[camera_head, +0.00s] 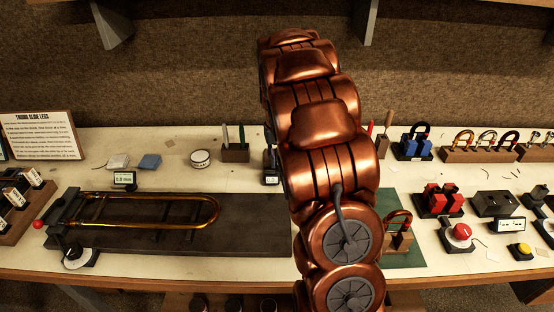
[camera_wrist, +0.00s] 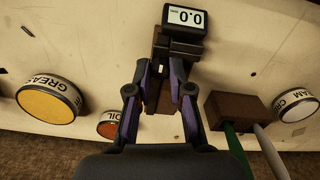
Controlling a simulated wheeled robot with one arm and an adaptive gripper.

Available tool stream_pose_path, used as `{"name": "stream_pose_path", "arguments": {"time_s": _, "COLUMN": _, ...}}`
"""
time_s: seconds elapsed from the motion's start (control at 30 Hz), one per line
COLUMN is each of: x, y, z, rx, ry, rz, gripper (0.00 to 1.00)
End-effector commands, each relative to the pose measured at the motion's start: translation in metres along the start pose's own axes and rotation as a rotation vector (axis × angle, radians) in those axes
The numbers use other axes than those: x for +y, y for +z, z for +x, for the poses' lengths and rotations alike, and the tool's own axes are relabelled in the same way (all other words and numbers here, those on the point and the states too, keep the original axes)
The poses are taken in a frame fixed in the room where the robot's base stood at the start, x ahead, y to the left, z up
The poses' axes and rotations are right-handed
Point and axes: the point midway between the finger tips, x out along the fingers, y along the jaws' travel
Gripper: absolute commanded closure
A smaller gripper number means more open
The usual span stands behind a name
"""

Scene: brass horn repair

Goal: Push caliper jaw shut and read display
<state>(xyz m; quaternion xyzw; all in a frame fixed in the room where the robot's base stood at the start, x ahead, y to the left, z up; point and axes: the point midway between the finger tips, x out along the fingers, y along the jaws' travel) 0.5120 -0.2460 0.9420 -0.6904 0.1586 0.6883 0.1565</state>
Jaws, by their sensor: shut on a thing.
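In the wrist view, a black caliper-like device (camera_wrist: 180,47) stands on a narrow brown wooden block (camera_wrist: 157,104). Its small display (camera_wrist: 187,17) appears upside down and seems to read 0.0. My gripper (camera_wrist: 164,68) has its two dark fingers on either side of the device's lower part and is shut on it; the exact contact is hard to make out. In the head view, my copper arm hides the gripper and most of the device; a small dark part with a display (camera_head: 271,179) shows at the arm's left edge.
In the wrist view, a grease tin (camera_wrist: 50,98) and an oil tin (camera_wrist: 109,124) lie left, and a brown block with pens (camera_wrist: 236,108) stands close right.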

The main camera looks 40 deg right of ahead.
Motion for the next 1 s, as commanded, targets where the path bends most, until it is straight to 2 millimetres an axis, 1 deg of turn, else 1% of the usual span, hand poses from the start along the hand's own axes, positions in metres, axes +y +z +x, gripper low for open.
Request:
{"name": "stream_pose_path", "arguments": {"time_s": 0.07, "x": -0.002, "y": 0.004, "z": 0.001, "rx": -0.005, "ry": -0.003, "rz": 0.000, "gripper": 1.00}}
{"name": "stream_pose_path", "arguments": {"time_s": 0.3, "x": -0.002, "y": 0.006, "z": 0.001, "rx": -0.011, "ry": -0.004, "rz": 0.001, "gripper": 1.00}}
{"name": "stream_pose_path", "arguments": {"time_s": 0.33, "x": -0.002, "y": 0.006, "z": 0.001, "rx": -0.012, "ry": -0.005, "rz": 0.001, "gripper": 0.78}}
{"name": "stream_pose_path", "arguments": {"time_s": 0.5, "x": -0.001, "y": 0.005, "z": 0.001, "rx": -0.009, "ry": -0.004, "rz": 0.002, "gripper": 0.60}}
{"name": "stream_pose_path", "arguments": {"time_s": 0.57, "x": -0.001, "y": 0.004, "z": 0.001, "rx": -0.008, "ry": -0.003, "rz": 0.002, "gripper": 0.55}}
{"name": "stream_pose_path", "arguments": {"time_s": 0.87, "x": -0.001, "y": 0.004, "z": 0.000, "rx": -0.005, "ry": -0.003, "rz": 0.002, "gripper": 0.55}}
{"name": "stream_pose_path", "arguments": {"time_s": 1.0, "x": -0.001, "y": 0.002, "z": -0.009, "rx": -0.001, "ry": -0.003, "rz": 0.002, "gripper": 0.55}}
